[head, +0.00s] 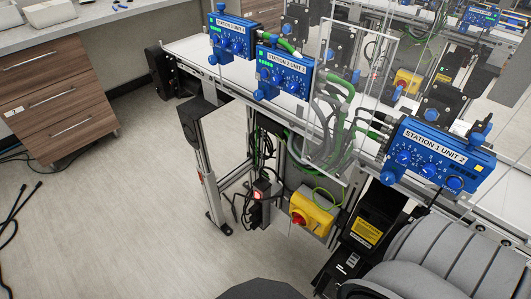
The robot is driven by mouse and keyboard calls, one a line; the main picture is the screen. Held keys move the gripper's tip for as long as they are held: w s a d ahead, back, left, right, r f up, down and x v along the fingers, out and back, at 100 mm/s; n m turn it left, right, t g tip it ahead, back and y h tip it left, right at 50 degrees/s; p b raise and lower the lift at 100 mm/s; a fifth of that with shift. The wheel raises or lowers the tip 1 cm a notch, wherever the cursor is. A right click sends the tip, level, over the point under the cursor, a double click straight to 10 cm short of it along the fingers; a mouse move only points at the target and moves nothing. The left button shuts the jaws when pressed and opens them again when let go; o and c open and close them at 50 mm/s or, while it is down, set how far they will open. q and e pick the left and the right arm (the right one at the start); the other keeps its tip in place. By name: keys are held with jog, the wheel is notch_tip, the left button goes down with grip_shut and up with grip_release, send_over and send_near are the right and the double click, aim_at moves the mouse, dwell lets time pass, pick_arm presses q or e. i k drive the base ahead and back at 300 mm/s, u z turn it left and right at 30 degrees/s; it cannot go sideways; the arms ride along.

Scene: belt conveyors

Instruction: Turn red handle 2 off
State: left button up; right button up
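A yellow switch box (313,214) hangs below the conveyor at the middle of the head view. A red rotary handle (298,217) is on its left-facing side. The handle is small and seen at an angle, so I cannot tell its on or off position, and I can read no number on it. A second yellow box (407,82) stands farther back behind the clear panel. Neither of my grippers is in view. A large grey ribbed part, which seems to be my own arm, fills the lower right corner, close to the right of the first yellow box.
Blue control units "STATION 1 UNIT 2" (436,152), "STATION 2 UNIT 3" (284,72) and another (231,37) line the conveyor. A lit red switch (257,196) and green cables (285,134) are left of and above the box. A conveyor leg (203,163) stands farther left. Open floor (120,215) lies left.

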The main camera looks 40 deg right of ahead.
aim_at(299, 219)
jog(key=u, duration=0.15)
jog(key=i, duration=2.15)
jog(key=z, duration=3.55)
